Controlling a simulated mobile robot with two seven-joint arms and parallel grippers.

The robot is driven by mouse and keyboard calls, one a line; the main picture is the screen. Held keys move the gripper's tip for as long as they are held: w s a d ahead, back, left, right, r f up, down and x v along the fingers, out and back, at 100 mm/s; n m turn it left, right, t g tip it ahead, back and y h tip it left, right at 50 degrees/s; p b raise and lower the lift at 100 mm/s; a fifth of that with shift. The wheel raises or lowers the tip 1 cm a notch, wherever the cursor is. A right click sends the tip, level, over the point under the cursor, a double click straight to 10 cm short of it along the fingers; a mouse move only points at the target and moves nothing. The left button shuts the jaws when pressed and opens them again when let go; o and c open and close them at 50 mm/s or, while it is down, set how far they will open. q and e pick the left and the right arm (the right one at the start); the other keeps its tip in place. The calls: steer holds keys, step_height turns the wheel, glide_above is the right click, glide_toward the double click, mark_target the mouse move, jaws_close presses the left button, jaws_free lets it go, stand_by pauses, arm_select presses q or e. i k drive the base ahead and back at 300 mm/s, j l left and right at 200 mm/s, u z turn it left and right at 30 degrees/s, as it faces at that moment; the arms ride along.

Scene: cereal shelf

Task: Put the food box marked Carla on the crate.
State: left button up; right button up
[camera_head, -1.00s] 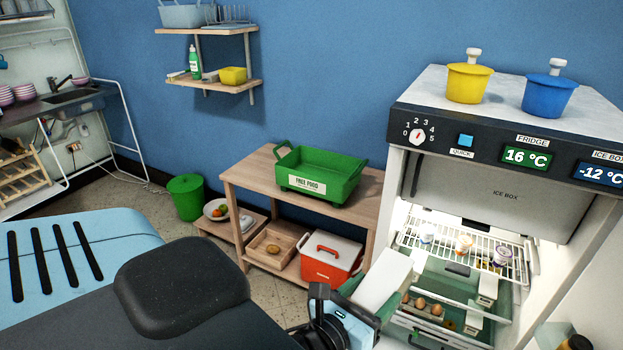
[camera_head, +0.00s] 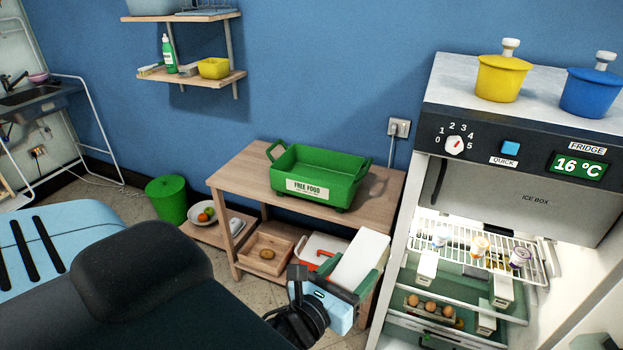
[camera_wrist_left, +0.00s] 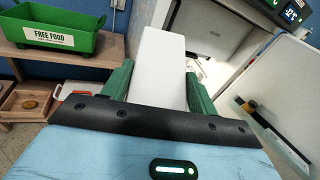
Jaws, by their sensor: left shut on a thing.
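My left gripper (camera_head: 354,277) is shut on a plain white box (camera_head: 361,258), in front of the table's right end. In the left wrist view the white box (camera_wrist_left: 160,68) stands between the two green fingers. No name shows on the faces I see, so I cannot tell whether it is marked Carla. The green crate (camera_head: 318,188), labelled FREE FOOD, stands on the wooden table, above and left of the held box in the head view. It also shows at the upper left of the left wrist view (camera_wrist_left: 55,40). My right gripper is not in view.
The open fridge (camera_head: 463,117) stands to the right, with cartons and eggs inside. Under the table (camera_head: 245,178) are a wooden tray (camera_head: 262,262) and a red-and-white cooler (camera_head: 318,247), partly hidden by the held box. A green bin (camera_head: 167,200) stands left.

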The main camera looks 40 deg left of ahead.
mark_target(318, 172)
steer(key=i+j, duration=0.1)
steer(key=j, duration=0.3)
steer(key=i+j, duration=0.1)
steer(key=j, duration=0.3)
steer(key=i+j, duration=0.1)
steer(key=j, duration=0.3)
steer(key=i+j, duration=0.1)
steer(key=j, duration=0.3)
steer(key=i+j, duration=0.1)
steer(key=j, duration=0.3)
steer(key=i+j, duration=0.1)
steer(key=j, duration=0.35)
